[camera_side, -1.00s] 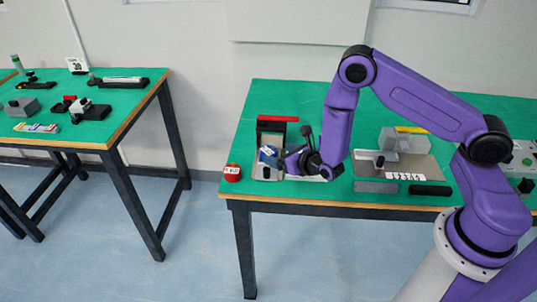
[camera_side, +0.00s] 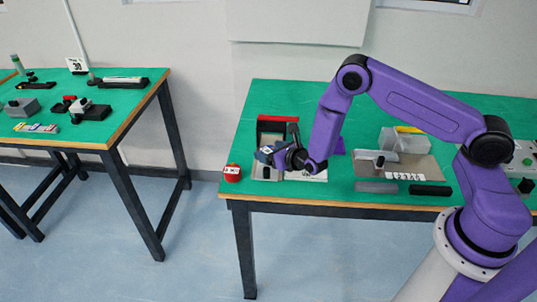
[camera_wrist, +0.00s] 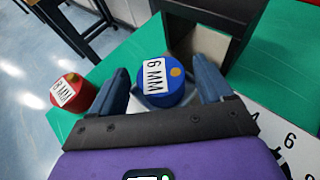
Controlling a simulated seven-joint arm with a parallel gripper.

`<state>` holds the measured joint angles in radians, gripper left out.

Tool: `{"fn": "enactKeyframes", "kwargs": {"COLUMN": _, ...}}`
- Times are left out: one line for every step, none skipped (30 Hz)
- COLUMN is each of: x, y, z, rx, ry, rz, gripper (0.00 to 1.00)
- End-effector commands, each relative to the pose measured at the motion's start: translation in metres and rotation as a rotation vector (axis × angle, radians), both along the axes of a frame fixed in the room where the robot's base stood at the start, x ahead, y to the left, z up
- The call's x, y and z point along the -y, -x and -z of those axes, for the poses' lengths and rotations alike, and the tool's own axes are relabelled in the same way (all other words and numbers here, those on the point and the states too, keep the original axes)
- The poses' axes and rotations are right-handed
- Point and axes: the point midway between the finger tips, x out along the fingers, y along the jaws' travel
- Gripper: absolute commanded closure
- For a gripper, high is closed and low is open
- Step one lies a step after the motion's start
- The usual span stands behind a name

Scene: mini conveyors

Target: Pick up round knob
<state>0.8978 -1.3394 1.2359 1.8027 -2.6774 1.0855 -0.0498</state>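A blue round knob (camera_wrist: 168,82) with a white "6 MM" label and an orange dot shows in the wrist view, between the two fingers of my gripper (camera_wrist: 166,84). The fingers are apart, with a visible gap on each side of the blue knob. In the side view my gripper (camera_side: 272,155) is over the left part of the table, and the blue knob cannot be made out clearly. A red round knob (camera_wrist: 72,93) with a white label sits left of the fingers. It also shows in the side view (camera_side: 232,173) near the table's front left corner.
A dark open-fronted holder (camera_wrist: 208,28) stands just beyond the blue knob; a red-topped block (camera_side: 277,119) shows there in the side view. A numbered plate (camera_wrist: 285,135) lies at right. A metal fixture (camera_side: 398,165) and dark bars (camera_side: 430,190) stand farther right on the green table (camera_side: 345,98).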

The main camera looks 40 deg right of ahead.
Motion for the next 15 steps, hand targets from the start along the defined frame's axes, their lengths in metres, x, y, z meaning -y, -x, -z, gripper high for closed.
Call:
{"fn": "enactKeyframes", "kwargs": {"x": 0.0000, "y": 0.0001, "z": 0.0000, "rx": 0.000, "ry": 0.000, "rz": 0.000, "gripper": 0.38}}
{"fn": "enactKeyframes", "kwargs": {"x": 0.0000, "y": 0.0002, "z": -0.0001, "rx": 0.000, "ry": 0.000, "rz": 0.000, "gripper": 0.48}}
{"fn": "enactKeyframes", "kwargs": {"x": 0.0000, "y": 0.0002, "z": -0.0001, "rx": 0.000, "ry": 0.000, "rz": 0.000, "gripper": 0.61}}
{"fn": "enactKeyframes", "kwargs": {"x": 0.0000, "y": 0.0002, "z": -0.0001, "rx": 0.000, "ry": 0.000, "rz": 0.000, "gripper": 0.71}}
{"fn": "enactKeyframes", "kwargs": {"x": 0.0000, "y": 0.0002, "z": 0.0000, "rx": 0.000, "ry": 0.000, "rz": 0.000, "gripper": 0.77}}
{"fn": "enactKeyframes", "kwargs": {"x": -0.0001, "y": 0.0002, "z": -0.0001, "rx": 0.000, "ry": 0.000, "rz": 0.000, "gripper": 0.77}}
{"fn": "enactKeyframes", "kwargs": {"x": -0.0001, "y": 0.0001, "z": -0.0003, "rx": 0.001, "ry": 0.000, "rz": 0.000, "gripper": 0.77}}
{"fn": "enactKeyframes", "kwargs": {"x": -0.0001, "y": 0.0001, "z": -0.0003, "rx": 0.001, "ry": 0.000, "rz": 0.000, "gripper": 0.82}}
{"fn": "enactKeyframes", "kwargs": {"x": -0.0001, "y": 0.0001, "z": -0.0003, "rx": 0.001, "ry": 0.000, "rz": 0.000, "gripper": 0.82}}
{"fn": "enactKeyframes", "kwargs": {"x": -0.0001, "y": 0.0001, "z": -0.0003, "rx": 0.001, "ry": 0.000, "rz": 0.000, "gripper": 0.82}}
{"fn": "enactKeyframes", "kwargs": {"x": -0.0001, "y": 0.0002, "z": -0.0003, "rx": 0.001, "ry": 0.000, "rz": 0.000, "gripper": 0.82}}
{"fn": "enactKeyframes", "kwargs": {"x": -0.0002, "y": 0.0002, "z": -0.0004, "rx": 0.001, "ry": 0.000, "rz": 0.000, "gripper": 0.82}}
{"fn": "enactKeyframes", "kwargs": {"x": -0.0002, "y": 0.0002, "z": -0.0006, "rx": 0.001, "ry": 0.000, "rz": 0.000, "gripper": 0.82}}
{"fn": "enactKeyframes", "kwargs": {"x": -0.0002, "y": 0.0001, "z": -0.0010, "rx": 0.001, "ry": 0.000, "rz": 0.000, "gripper": 0.82}}
{"fn": "enactKeyframes", "kwargs": {"x": -0.0002, "y": 0.0000, "z": -0.0017, "rx": 0.001, "ry": 0.000, "rz": 0.000, "gripper": 0.82}}
